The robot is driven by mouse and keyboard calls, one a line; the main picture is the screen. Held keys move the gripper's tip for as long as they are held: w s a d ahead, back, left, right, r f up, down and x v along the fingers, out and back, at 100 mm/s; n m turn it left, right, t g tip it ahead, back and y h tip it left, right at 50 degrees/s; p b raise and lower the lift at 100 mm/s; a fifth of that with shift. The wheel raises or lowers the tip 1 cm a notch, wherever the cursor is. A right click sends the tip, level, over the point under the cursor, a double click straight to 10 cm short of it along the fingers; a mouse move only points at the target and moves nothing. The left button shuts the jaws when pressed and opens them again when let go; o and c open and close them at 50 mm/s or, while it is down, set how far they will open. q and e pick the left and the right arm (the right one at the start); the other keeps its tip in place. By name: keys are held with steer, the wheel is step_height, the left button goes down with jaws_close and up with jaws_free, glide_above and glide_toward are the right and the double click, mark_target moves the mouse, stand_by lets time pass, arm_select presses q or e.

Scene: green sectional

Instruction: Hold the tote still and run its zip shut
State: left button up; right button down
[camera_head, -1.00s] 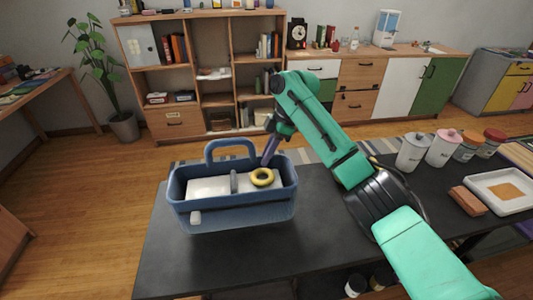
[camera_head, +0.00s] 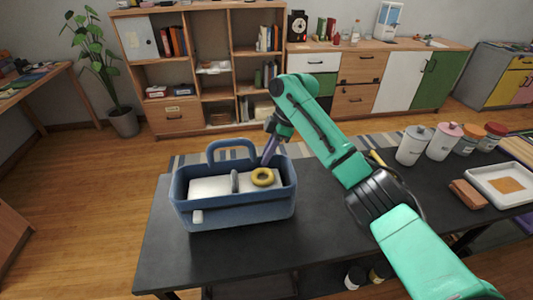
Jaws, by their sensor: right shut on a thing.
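The tote (camera_head: 235,217) is a blue open-topped caddy with an arched handle, upright on the dark table. Inside are a white block (camera_head: 208,187), a grey upright piece (camera_head: 235,182) and a yellow ring (camera_head: 262,177). I cannot make out a zip. My right gripper (camera_head: 271,146) is over the tote's back right rim, shut on a slim purple rod-like thing (camera_head: 269,153) that slants down to the rim. Whether the rod touches the tote is unclear. My left gripper is out of view.
The dark table (camera_head: 330,230) is clear in front and to the right of the tote. Several lidded jars (camera_head: 413,146), a brown block (camera_head: 467,194) and a white tray (camera_head: 498,187) stand at the right. A wooden shelf unit (camera_head: 185,118) stands behind.

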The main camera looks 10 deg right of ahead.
steer(key=shift+f, duration=1)
steer(key=shift+r, duration=0.1)
stand_by(0.5)
